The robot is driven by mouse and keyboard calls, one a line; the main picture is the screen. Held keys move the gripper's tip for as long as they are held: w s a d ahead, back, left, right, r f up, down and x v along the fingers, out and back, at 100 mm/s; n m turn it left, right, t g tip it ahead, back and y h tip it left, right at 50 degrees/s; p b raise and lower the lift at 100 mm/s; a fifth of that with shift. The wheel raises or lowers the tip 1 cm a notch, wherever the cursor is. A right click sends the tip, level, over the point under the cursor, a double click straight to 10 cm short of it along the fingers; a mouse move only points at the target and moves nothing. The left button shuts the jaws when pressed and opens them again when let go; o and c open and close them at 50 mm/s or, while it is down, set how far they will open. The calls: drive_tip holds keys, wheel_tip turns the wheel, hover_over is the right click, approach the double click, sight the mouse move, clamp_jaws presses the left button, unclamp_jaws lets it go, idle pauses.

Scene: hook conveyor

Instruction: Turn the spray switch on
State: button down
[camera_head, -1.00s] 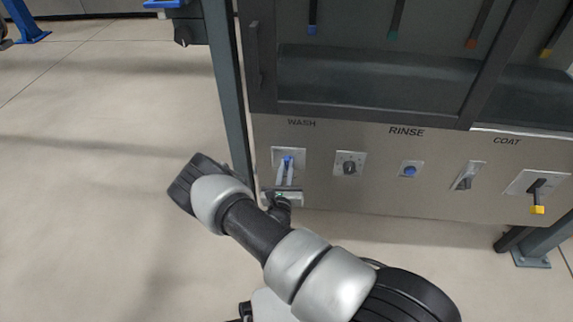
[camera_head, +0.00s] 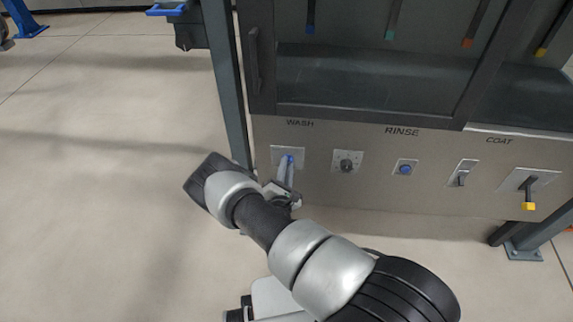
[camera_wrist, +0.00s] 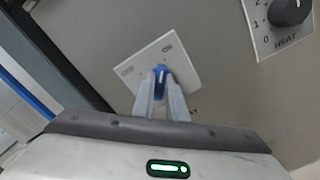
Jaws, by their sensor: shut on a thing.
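The spray switch is a small blue knob (camera_head: 290,158) on a pale square plate (camera_head: 276,155) under the WASH label. In the wrist view the blue knob (camera_wrist: 160,76) stands between my two fingertips, and its plate (camera_wrist: 183,62) looks tilted. Only the end of the plate's lettering shows, "AY". My gripper (camera_head: 287,167) is shut on the knob, and its fingers (camera_wrist: 161,92) hide part of it.
To the right on the panel are a dark HEAT dial (camera_head: 347,164), a blue button (camera_head: 405,169), a toggle switch (camera_head: 463,173) and a yellow-ended lever (camera_head: 529,195). A grey post (camera_head: 230,95) stands close on the left. The floor (camera_head: 100,180) left of it is clear.

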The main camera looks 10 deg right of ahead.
drive_tip(key=shift+s+f+m, duration=0.1)
drive_tip(key=shift+m, duration=0.5)
drive_tip(key=c, duration=1.8)
unclamp_jaws()
drive_tip(key=shift+o, duration=0.2)
drive_tip(key=p+v, duration=0.2)
drive_tip(key=v, duration=1.5)
drive_tip(key=shift+s+p, duration=0.15)
drive_tip(key=shift+p, duration=0.15)
